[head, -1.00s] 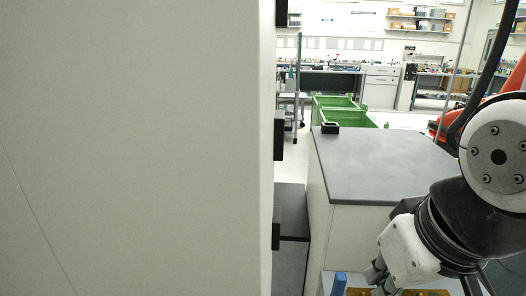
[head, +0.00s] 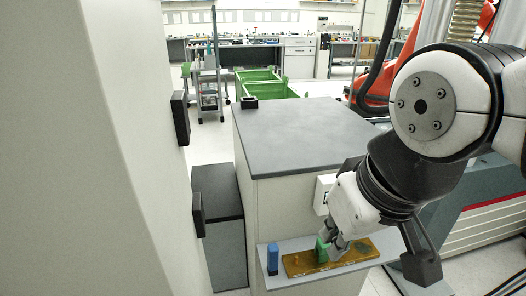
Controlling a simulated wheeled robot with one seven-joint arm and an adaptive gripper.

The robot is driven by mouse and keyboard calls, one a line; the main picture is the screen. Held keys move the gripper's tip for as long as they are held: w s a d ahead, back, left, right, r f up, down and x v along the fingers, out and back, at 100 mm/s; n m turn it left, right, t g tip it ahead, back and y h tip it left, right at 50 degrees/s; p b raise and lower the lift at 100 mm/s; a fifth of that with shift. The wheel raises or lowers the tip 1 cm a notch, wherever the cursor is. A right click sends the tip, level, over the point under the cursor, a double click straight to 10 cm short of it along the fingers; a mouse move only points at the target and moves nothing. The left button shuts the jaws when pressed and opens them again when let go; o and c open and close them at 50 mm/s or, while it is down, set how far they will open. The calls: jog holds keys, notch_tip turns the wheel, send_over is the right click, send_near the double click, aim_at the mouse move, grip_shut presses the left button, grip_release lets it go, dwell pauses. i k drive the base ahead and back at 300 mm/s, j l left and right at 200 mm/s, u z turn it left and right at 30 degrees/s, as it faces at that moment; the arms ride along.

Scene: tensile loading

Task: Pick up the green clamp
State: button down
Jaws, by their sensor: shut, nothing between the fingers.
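The green clamp (head: 321,251) stands on a brown-yellow board (head: 298,266), which lies on a narrow light grey shelf (head: 283,283) on the front of a cabinet. My gripper (head: 333,247) points down just to the right of the clamp and partly overlaps it in the picture. Its fingers are shut with nothing held. I cannot tell whether they touch the clamp.
A blue object (head: 272,259) stands left of the board. The cabinet's dark grey top (head: 300,135) is mostly clear, with a small black box (head: 249,103) at its far left corner. A tall pale wall (head: 80,150) fills the left. Green bins (head: 262,77) stand behind.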

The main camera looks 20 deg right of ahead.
aim_at(320, 248)
jog(key=z, duration=0.55)
jog(key=j+z, duration=0.15)
jog(key=j, duration=0.15)
jog(key=i+l, duration=0.15)
jog(key=l, duration=0.3)
jog(key=i+l, duration=0.15)
jog(key=l, duration=0.25)
jog(key=i+l, duration=0.1)
jog(key=l, duration=0.35)
jog(key=i+l, duration=0.15)
jog(key=l, duration=0.3)
jog(key=i+l, duration=0.15)
jog(key=l, duration=0.3)
jog(key=i+l, duration=0.15)
jog(key=l, duration=0.25)
jog(key=i+l, duration=0.1)
jog(key=l, duration=0.35)
jog(key=i+l, duration=0.15)
jog(key=l, duration=0.3)
jog(key=l+u, duration=0.1)
jog(key=u, duration=0.35)
jog(key=l+u, duration=0.15)
jog(key=u, duration=0.25)
jog(key=l+u, duration=0.15)
jog(key=u, duration=0.3)
jog(key=l+u, duration=0.2)
jog(key=u, duration=1.35)
